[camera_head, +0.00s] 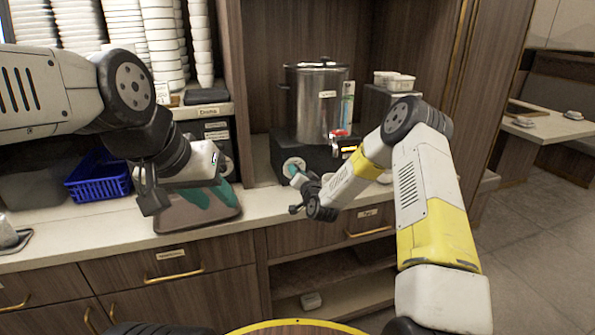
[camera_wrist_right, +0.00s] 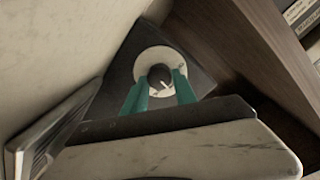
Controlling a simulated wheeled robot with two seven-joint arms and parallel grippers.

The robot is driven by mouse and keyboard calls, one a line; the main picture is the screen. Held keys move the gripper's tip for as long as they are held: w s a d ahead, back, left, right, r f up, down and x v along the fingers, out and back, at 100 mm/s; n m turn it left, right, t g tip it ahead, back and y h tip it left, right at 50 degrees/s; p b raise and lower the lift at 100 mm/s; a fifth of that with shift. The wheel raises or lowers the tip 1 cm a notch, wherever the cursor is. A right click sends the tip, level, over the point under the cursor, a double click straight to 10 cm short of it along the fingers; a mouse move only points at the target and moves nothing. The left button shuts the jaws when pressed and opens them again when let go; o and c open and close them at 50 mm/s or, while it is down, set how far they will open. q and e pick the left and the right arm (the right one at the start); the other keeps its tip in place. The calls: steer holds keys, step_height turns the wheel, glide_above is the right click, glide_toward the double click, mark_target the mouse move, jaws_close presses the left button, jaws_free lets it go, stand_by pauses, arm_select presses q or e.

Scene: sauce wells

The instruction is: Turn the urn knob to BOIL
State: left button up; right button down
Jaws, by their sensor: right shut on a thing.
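The steel urn (camera_head: 312,105) stands on a dark base (camera_head: 318,158) on the counter. Its knob, a dark round cap (camera_wrist_right: 160,77) on a white dial plate (camera_wrist_right: 142,63), is on the base's front. My right gripper (camera_wrist_right: 160,86) is shut on the knob, with one teal finger on each side of it. In the head view, the right gripper (camera_head: 294,170) reaches the dial from the front. The dial lettering is too small to read. My left gripper (camera_head: 212,196) hangs over a grey tray (camera_head: 175,218), its two teal fingers apart, with nothing seen between them.
A blue basket (camera_head: 98,180) sits on the counter at left. Stacked white cups (camera_head: 160,40) fill the upper left. White containers (camera_head: 395,81) stand on a dark stand right of the urn. A wooden divider (camera_head: 239,100) rises left of the urn. Drawers line the counter's front.

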steer(key=m, duration=0.5)
steer(key=shift+d+f, duration=0.1)
steer(key=shift+d, duration=0.05)
steer(key=m+y, duration=0.1)
steer(key=m, duration=0.4)
steer(key=shift+m, duration=0.3)
stand_by(0.3)
steer(key=c, duration=1)
jaws_free()
steer(key=v, duration=0.7)
steer(key=shift+s+d, duration=0.1)
steer(key=shift+s, duration=0.25)
